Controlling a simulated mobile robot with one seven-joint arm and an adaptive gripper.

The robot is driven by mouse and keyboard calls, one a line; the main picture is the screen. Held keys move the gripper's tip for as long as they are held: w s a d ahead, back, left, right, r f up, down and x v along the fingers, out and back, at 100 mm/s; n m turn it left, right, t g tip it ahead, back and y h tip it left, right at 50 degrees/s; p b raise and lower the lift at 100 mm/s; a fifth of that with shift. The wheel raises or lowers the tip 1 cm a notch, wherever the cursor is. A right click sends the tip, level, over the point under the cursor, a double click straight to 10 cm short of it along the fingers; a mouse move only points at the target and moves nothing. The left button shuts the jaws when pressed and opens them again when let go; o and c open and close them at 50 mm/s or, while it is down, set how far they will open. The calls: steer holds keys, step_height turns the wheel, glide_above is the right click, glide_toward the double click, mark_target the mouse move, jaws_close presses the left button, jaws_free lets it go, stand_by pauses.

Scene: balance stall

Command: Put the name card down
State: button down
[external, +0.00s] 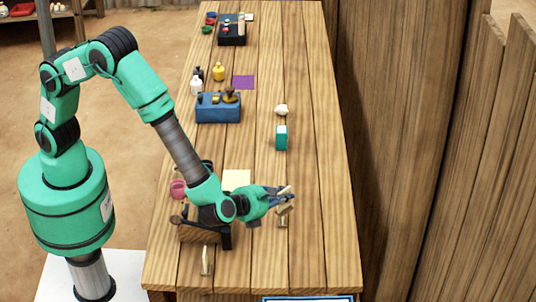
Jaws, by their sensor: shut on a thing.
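My gripper (284,198) is over the right-hand part of the near half of the wooden table (318,245). It is shut on a small pale beige piece (286,189), which looks like the name card, tilted at the fingertips. The fingers cover part of it, and any writing is too small to read. Another small tan piece (282,218) shows just below the fingers. I cannot tell whether it touches the gripper or stands on the table. A similar thin tan upright piece (207,260) stands near the table's front left.
A brown wooden box (199,233) stands under my forearm, with a pink cup (178,189) behind it. A cream sheet (237,178) lies left of the gripper. A teal box (281,138), a blue box (218,112) and a purple mat (243,82) are farther back. The right front is clear.

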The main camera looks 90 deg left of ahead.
mark_target(285, 213)
steer(key=shift+d, duration=1)
steer(key=f, duration=0.4)
steer(key=shift+a+f, duration=0.2)
steer(key=shift+a, duration=0.05)
steer(key=shift+f, duration=0.3)
step_height(285, 213, down, 6)
steer(key=b, duration=0.1)
steer(key=shift+f, duration=0.15)
steer(key=shift+f+b, duration=0.5)
steer(key=shift+f, duration=1.35)
steer(key=shift+f, duration=0.1)
